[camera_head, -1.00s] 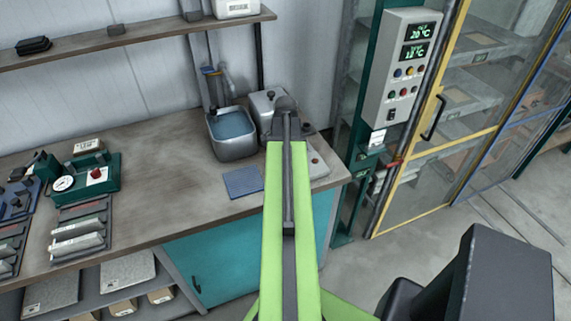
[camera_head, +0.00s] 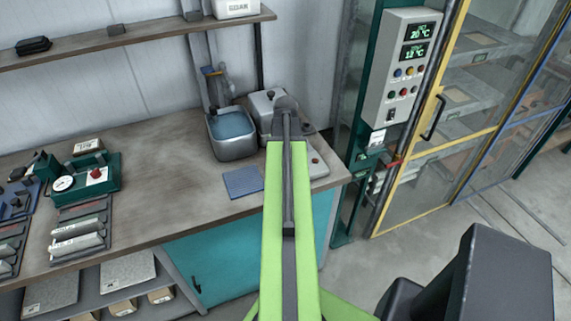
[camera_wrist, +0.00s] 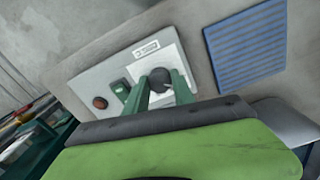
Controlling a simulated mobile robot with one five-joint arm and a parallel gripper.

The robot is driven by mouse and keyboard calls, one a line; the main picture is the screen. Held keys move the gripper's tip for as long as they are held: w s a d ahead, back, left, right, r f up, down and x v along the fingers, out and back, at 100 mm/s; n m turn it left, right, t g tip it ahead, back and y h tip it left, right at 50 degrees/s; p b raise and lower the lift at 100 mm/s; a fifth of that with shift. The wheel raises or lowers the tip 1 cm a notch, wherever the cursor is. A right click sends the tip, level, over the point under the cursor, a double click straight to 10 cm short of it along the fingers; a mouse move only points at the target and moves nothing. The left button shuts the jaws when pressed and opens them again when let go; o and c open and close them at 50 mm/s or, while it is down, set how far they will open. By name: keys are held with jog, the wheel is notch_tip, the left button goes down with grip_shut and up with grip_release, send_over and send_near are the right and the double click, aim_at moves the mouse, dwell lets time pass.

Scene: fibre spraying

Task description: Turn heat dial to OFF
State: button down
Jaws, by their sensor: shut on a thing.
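The heat dial (camera_wrist: 160,76) is a dark round knob on a pale panel (camera_wrist: 93,80) in the wrist view. My gripper (camera_wrist: 160,86) has its two green fingers on either side of the dial and is shut on it. Which setting the dial points at is too small to read. In the head view my green arm hides the dial and most of the unit it belongs to. A corner of the pale panel (camera_head: 318,168) shows to the right of my arm, at the bench's right end.
A red button (camera_wrist: 100,103) and a dark switch (camera_wrist: 121,86) sit beside the dial. A grey control box (camera_head: 403,75) hangs at the right.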

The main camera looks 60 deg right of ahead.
jog(key=shift+n, duration=0.7)
jog(key=c, duration=1.1)
grip_release()
jog(key=shift+o, duration=0.2)
notch_tip(320, 180, up, 18)
jog(key=p, duration=1.7)
jog(key=shift+f, duration=0.25)
jog(key=shift+f, duration=0.1)
